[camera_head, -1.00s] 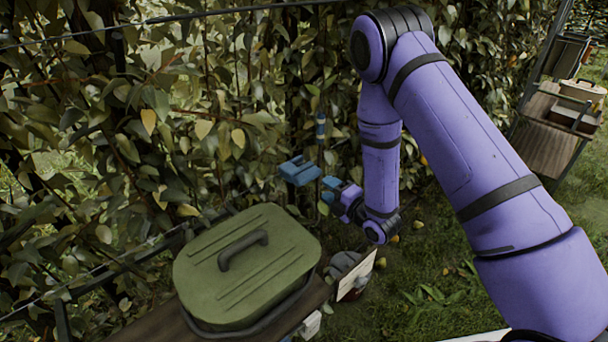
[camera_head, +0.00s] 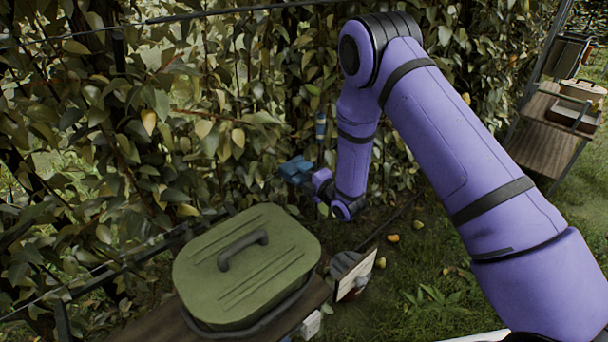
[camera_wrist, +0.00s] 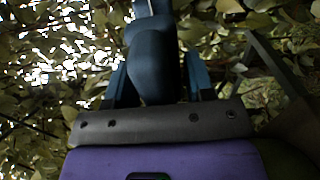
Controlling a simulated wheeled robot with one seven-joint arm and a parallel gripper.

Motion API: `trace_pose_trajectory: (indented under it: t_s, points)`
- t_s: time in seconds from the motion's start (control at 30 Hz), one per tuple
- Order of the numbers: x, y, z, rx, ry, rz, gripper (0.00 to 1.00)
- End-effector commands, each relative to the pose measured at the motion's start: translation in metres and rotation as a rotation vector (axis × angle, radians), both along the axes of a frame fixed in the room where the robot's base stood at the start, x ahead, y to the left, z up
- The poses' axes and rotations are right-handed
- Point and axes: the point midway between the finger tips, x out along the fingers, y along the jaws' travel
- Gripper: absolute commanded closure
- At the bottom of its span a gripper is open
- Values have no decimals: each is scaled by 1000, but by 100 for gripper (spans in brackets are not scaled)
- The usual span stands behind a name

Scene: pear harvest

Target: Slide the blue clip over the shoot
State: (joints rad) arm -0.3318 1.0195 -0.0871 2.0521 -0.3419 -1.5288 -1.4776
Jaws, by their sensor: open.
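My gripper (camera_wrist: 158,80) is open, with a blue finger on each side in the wrist view. A rounded dark blue body, which looks like the blue clip (camera_wrist: 152,62), stands between the fingers; I cannot tell whether they touch it. In the head view, blue shapes (camera_head: 297,171) show at the end of my arm, small and shaded, so clip and fingers are hard to tell apart there. Another small blue piece (camera_head: 320,125) sits higher up by the foliage, on what looks like a thin upright stem. I cannot single out the shoot for certain among the leaves.
Dense foliage (camera_head: 190,120) with wires fills the back and left. A green lidded box (camera_head: 270,280) stands below and left of my gripper. A pale board (camera_head: 360,272) is to the right of the box. A wooden rack (camera_head: 545,140) stands far right.

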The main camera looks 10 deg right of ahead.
Motion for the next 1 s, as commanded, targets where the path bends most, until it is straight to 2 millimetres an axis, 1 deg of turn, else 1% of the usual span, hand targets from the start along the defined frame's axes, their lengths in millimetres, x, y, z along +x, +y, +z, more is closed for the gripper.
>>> trace_pose_trajectory:
  t_s: [0.23,0.27,0.3,0.37,0.4,0.43,0.47,0.57,0.67,0.83,0.9,1.0]
  points:
    - [0,0,0,0,0,0,51]
    - [0,0,0,0,0,0,58]
    - [0,0,0,0,0,0,67]
    - [0,0,0,0,0,0,81]
    - [0,0,0,0,0,0,90]
    - [0,0,0,0,0,0,97]
    - [0,0,0,0,0,0,100]
    - [2,-3,0,0,0,-1,100]
    - [12,-16,0,0,-1,-4,100]
    - [35,-48,-1,1,-1,-5,100]
    - [41,-56,-1,-1,-1,-3,100]
    - [46,-63,-1,0,1,-2,100]
